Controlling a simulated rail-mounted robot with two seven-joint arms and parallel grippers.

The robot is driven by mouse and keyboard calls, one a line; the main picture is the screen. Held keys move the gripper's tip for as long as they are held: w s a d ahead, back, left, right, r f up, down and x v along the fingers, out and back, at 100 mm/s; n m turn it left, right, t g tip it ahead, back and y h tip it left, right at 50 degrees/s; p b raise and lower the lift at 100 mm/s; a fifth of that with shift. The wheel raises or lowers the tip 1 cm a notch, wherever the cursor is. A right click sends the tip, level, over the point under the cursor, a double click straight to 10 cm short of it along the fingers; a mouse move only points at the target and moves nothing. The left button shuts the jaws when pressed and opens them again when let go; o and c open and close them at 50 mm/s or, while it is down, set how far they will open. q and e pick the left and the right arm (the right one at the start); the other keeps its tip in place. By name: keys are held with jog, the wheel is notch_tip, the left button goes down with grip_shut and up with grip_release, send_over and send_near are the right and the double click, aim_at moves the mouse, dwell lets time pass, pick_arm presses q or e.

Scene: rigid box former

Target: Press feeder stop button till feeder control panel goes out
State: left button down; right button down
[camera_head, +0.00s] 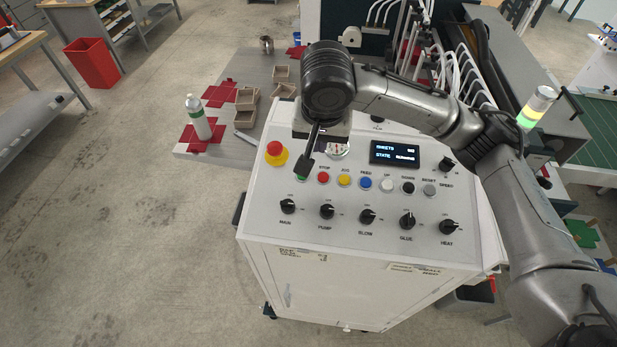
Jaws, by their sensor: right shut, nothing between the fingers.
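The control panel (262,208) is the sloped top of a white cabinet. The small red button (323,177) labelled STOP sits in its button row. A display (394,154) on the panel is lit and reads SHEETS and STATE, apparently RUNNING. My right gripper (305,168) is shut and empty. It points down just left of the red STOP button, over the green button (302,177), which it partly hides. I cannot tell whether the fingertips touch the panel. My left gripper is not in view.
A red mushroom button (275,150) on a yellow base is left of my gripper. Yellow (344,180), blue (365,183), white, black and grey buttons continue the row rightward. Several black knobs (327,211) stand below. A stack light (537,105) glows yellow-green at the right.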

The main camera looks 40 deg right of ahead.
jog(key=shift+s+d+m+g, duration=0.1)
jog(key=shift+d+m+g, duration=0.2)
jog(key=shift+d, duration=0.25)
jog(key=p, duration=0.1)
send_near(323, 176)
jog(key=f, duration=0.6)
jog(key=shift+w+d+f, duration=0.3)
jog(key=shift+w+d, duration=0.1)
jog(key=shift+f, duration=0.4)
